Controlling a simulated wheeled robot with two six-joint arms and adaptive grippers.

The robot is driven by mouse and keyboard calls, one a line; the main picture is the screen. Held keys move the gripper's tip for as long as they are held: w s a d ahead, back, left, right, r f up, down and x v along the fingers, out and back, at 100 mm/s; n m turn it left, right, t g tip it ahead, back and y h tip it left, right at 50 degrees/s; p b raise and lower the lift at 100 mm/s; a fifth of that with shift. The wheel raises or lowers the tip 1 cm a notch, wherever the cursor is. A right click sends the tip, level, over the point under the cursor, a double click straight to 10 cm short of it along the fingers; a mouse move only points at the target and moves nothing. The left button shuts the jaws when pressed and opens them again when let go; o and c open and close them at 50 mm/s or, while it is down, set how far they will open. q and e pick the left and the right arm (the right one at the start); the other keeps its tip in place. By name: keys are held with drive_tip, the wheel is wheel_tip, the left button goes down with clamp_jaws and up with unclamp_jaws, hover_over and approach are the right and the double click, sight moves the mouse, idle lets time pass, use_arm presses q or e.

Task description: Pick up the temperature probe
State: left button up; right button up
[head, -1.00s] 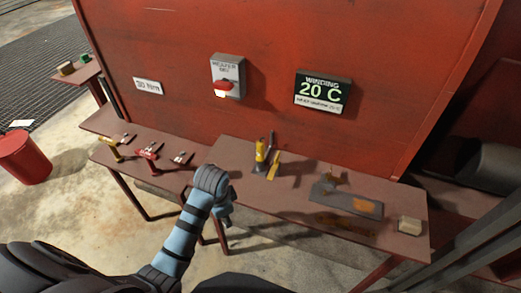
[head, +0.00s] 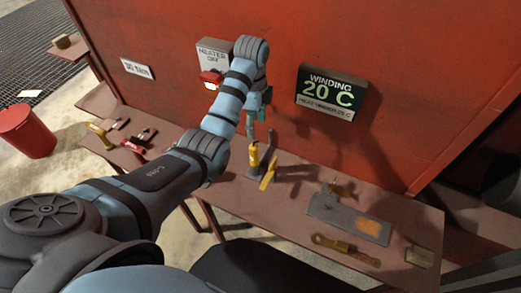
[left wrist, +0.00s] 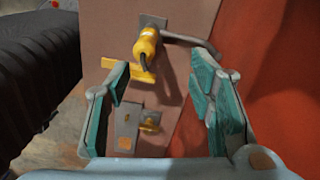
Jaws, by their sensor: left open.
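A yellow cylinder with a dark grey bent rod or cable, which looks like the temperature probe (head: 254,155), stands on a small grey base on the bench. In the left wrist view the probe (left wrist: 146,46) shows beyond the fingertips, between and ahead of them. A yellow bar (head: 268,172) is beside it, and this bar (left wrist: 128,70) is partly behind the left finger in the wrist view. My left gripper (head: 259,112) is above the probe, near the red wall. In the wrist view the gripper (left wrist: 160,88) is open and empty, its teal pads wide apart.
The brown bench (head: 290,210) holds a grey plate (head: 345,218), a brass-coloured tool (head: 345,247) and a beige block (head: 419,257). The red wall (head: 400,50) rises close behind, carrying a heater switch box (head: 211,55) and a temperature display (head: 330,91). Red-handled tools (head: 134,146) lie left.

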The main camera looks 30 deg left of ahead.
sight(254, 154)
use_arm(q)
drive_tip(key=s+f, duration=0.1)
drive_tip(key=f, duration=0.1)
drive_tip(key=s+f, duration=0.1)
drive_tip(key=f, duration=0.1)
drive_tip(key=s+f, duration=0.1)
drive_tip(key=f, duration=0.1)
drive_tip(key=shift+s+f, duration=0.15)
drive_tip(key=shift+f, duration=0.05)
drive_tip(key=f, duration=0.1)
drive_tip(key=w+f, duration=0.1)
drive_tip(key=f, duration=0.3)
drive_tip(key=shift+w+d+f, duration=0.25)
drive_tip(key=shift+w+d, duration=0.05)
drive_tip(key=shift+d, duration=0.05)
drive_tip(key=shift+f, duration=0.25)
drive_tip(key=shift+s+r, duration=0.2)
drive_tip(key=shift+r, duration=0.05)
drive_tip(key=shift+c, duration=0.3)
drive_tip(key=shift+s+r, duration=0.1)
drive_tip(key=shift+s, duration=0.05)
drive_tip(key=c, duration=0.6)
clamp_jaws()
use_arm(e)
drive_tip(key=shift+s+f, duration=0.45)
drive_tip(key=shift+s, duration=0.2)
drive_tip(key=shift+s+f, duration=0.45)
drive_tip(key=shift+s, duration=0.15)
